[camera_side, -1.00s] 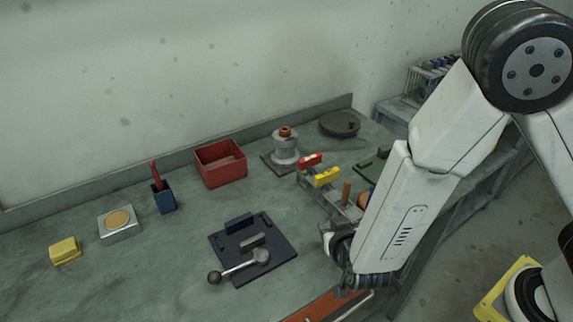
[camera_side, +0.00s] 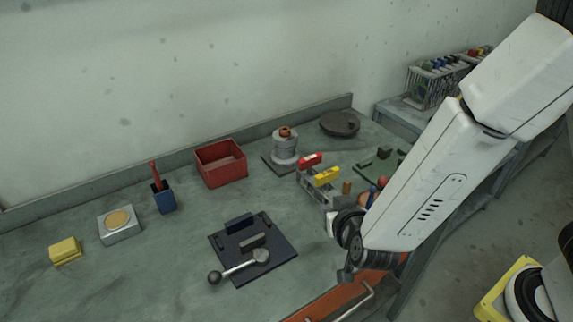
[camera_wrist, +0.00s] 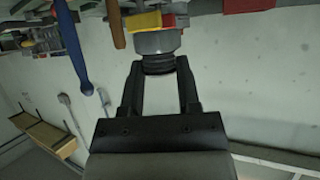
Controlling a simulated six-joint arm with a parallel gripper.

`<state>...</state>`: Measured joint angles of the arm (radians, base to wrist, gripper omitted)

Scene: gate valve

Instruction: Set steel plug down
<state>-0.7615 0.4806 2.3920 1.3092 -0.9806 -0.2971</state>
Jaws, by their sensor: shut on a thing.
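My gripper (camera_wrist: 158,78) is shut on the steel plug (camera_wrist: 158,42) in the wrist view. The plug has a grey, faceted head and a dark, ringed lower part between the fingers. In the side view, my wrist is at the bench's front, right of the dark blue plate. My forearm hides most of the gripper there, and I cannot make out the plug clearly. Whether the plug touches anything is unclear.
A rack with red (camera_side: 310,160) and yellow (camera_side: 327,177) blocks stands behind my wrist. The dark blue plate (camera_side: 280,262) carries a ball-ended lever (camera_side: 240,266). A red bin (camera_side: 222,164) is farther back. Bare bench lies between bin and plate.

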